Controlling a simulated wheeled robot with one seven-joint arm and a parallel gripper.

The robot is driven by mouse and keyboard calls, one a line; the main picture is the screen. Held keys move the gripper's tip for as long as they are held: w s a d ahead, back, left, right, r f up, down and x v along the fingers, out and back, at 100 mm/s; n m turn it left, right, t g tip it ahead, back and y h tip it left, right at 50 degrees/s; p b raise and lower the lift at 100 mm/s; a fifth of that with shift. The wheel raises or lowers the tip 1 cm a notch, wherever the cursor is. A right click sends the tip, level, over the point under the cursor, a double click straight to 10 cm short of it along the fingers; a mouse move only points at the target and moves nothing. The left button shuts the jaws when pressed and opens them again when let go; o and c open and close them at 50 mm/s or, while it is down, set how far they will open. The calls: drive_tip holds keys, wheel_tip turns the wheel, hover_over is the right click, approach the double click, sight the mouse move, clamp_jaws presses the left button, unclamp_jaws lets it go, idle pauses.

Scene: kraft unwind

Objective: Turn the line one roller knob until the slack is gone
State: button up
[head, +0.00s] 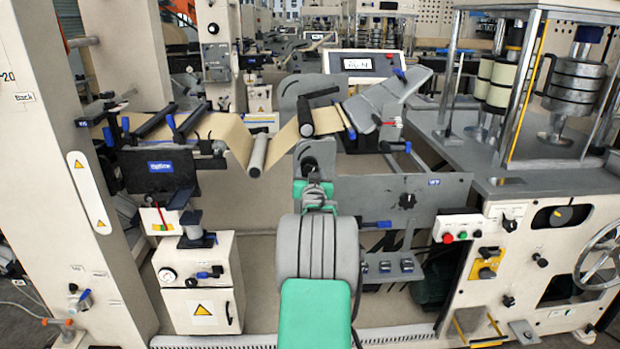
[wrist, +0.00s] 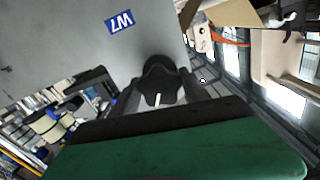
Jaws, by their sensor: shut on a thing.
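My gripper (head: 313,180) is raised in front of the grey side plate at the middle of the machine. In the wrist view my gripper (wrist: 158,92) has its fingers on either side of a black lobed knob (wrist: 160,78) with a white pointer line, shut on it. The pointer runs toward the bottom of the wrist view. The brown kraft web (head: 225,130) comes from the left over rollers, dips beside a grey roller (head: 257,155), then rises to the right. In the head view my gripper and wrist mostly hide the knob.
A small blue label (wrist: 120,22) is on the plate near the knob. Another black knob (head: 407,201) is on the grey plate to the right. A display (head: 358,64) is behind.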

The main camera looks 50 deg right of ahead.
drive_tip(key=shift+f+m+b, duration=0.2)
drive_tip(key=shift+m+b, duration=0.35)
drive_tip(key=shift+m, duration=0.15)
drive_tip(key=shift+r+m+b, duration=0.15)
drive_tip(key=shift+m+b, duration=0.35)
drive_tip(key=shift+m, duration=0.5)
drive_tip(key=o, duration=1.4)
drive_tip(key=shift+c, duration=0.2)
drive_tip(key=shift+s, duration=0.1)
drive_tip(key=b+v, duration=0.3)
drive_tip(key=v, duration=0.4)
